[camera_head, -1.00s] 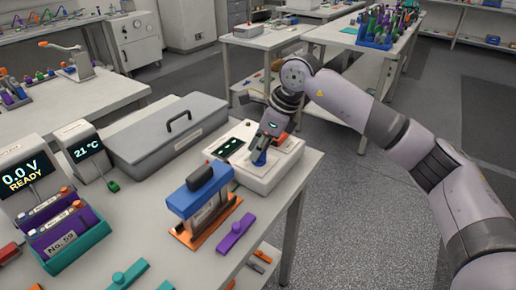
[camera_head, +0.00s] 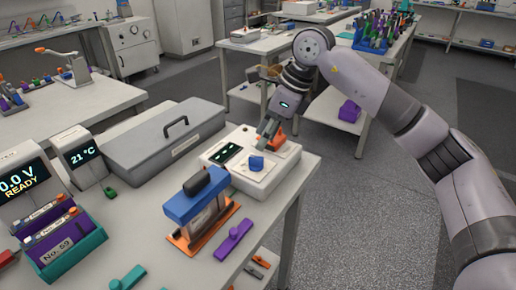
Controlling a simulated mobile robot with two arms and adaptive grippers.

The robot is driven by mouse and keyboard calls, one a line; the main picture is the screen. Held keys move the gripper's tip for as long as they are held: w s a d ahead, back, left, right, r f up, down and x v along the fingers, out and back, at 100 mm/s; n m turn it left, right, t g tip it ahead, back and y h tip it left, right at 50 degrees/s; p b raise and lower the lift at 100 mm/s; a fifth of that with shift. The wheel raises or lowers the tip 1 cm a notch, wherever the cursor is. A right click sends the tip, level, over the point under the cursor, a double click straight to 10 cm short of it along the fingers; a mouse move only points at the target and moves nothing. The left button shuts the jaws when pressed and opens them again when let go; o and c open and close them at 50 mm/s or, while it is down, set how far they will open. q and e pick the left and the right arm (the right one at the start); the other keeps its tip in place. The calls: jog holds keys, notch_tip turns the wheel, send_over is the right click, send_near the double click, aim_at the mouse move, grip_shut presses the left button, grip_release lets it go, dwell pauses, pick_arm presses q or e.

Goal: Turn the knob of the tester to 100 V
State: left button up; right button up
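The tester is a white box (camera_head: 232,178) on the near table, with a dark panel of green lights (camera_head: 225,153) on its top. Its blue knob (camera_head: 256,164) sits on a pale plate on the right part of the top. My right gripper (camera_head: 267,134) is just behind and above the knob, apart from it. Its fingers are small and partly overlap, so their opening cannot be made out. A display on the left (camera_head: 20,184) reads 0.0 V READY. The knob's scale marks are too small to read. My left gripper is not in view.
A blue-topped device on an orange base (camera_head: 190,240) stands in front of the tester. A grey lidded case (camera_head: 160,140) and a 21 °C display (camera_head: 82,155) are to the left. A purple bar (camera_head: 233,240) lies at the front edge. Floor right of the table is clear.

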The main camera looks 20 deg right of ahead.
jog(key=v, duration=0.5)
dwell(0.4)
